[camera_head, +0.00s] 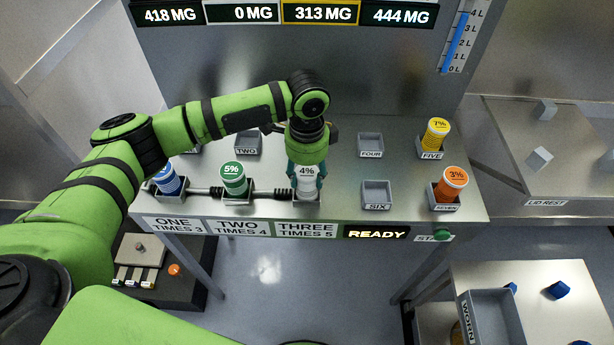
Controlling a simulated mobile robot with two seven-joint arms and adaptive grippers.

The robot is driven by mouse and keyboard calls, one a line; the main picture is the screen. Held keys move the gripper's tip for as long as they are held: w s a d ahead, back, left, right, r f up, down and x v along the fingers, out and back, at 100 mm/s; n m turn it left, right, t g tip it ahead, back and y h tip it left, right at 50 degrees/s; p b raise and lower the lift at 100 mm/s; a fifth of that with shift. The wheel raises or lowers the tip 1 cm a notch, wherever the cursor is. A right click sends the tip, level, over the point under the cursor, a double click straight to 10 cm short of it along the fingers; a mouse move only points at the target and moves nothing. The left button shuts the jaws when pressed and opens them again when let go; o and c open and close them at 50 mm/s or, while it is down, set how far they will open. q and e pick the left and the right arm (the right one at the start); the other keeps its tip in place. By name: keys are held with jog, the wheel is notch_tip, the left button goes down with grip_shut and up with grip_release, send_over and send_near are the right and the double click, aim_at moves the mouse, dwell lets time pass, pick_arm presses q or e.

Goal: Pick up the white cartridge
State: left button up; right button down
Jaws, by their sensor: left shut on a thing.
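The white cartridge (307,186), marked 4%, stands upright at the front middle of the bench, at the slot above the label THREE TIMES 5. My left gripper (307,172) comes down over it from above, with one teal finger on each side, and is shut on it. The cartridge's base is at the slot; I cannot tell whether it is lifted clear. My right gripper is not in view.
A green 5% cartridge (233,178) and a blue cartridge (167,180) stand left of it. A yellow 7% cartridge (436,134) and an orange 3% cartridge (453,183) stand at the right. Trays FOUR (370,144) and SIX (377,193) are empty.

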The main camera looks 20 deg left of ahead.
pick_arm(q)
jog(key=shift+r, duration=0.5)
notch_tip(320, 180, up, 2)
jog(key=shift+w+r+b, duration=0.1)
jog(key=shift+r+b, duration=0.15)
jog(key=shift+b, duration=0.6)
jog(key=d+r+b, duration=0.3)
jog(key=d+r, duration=0.4)
jog(key=d, duration=0.4)
jog(key=shift+s+d+r, duration=0.25)
jog(key=shift+s+d, duration=0.05)
jog(key=shift+d, duration=0.05)
